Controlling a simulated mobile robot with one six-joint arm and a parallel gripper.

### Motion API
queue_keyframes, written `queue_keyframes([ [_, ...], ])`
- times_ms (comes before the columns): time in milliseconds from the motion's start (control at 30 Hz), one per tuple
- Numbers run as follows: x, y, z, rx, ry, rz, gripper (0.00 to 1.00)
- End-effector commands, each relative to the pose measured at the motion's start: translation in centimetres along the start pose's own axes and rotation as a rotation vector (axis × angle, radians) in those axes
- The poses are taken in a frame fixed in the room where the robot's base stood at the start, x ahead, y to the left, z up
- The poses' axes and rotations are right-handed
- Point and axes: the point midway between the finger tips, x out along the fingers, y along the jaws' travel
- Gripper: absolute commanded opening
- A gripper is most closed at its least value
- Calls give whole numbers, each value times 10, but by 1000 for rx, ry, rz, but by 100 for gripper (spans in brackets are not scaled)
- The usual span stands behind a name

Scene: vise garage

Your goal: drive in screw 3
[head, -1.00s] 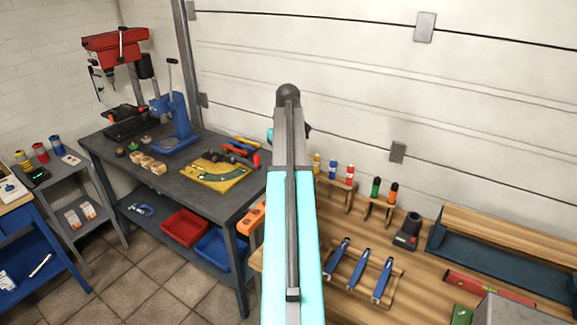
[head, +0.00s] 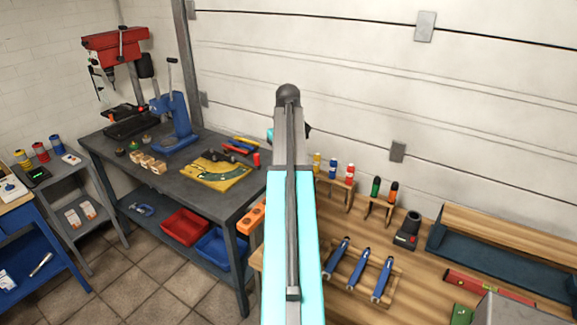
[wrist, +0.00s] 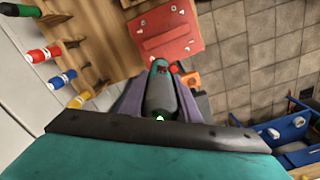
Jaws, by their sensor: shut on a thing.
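My gripper (wrist: 160,98) is shut on a dark grey-green tool (wrist: 160,82) in the wrist view. The tool looks like a powered screwdriver and points away from the camera. I cannot tell whether the tool touches anything.
The dark workbench (head: 225,200) at left carries a yellow board (head: 240,180) and a blue press (head: 180,125). Tiled floor lies in front.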

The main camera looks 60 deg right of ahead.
Motion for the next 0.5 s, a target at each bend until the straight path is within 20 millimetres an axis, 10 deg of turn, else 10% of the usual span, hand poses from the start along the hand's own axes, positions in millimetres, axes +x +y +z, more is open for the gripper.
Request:
queue_keyframes([
  [500, -18, 0, 0, 0, 1, 1, 6],
])
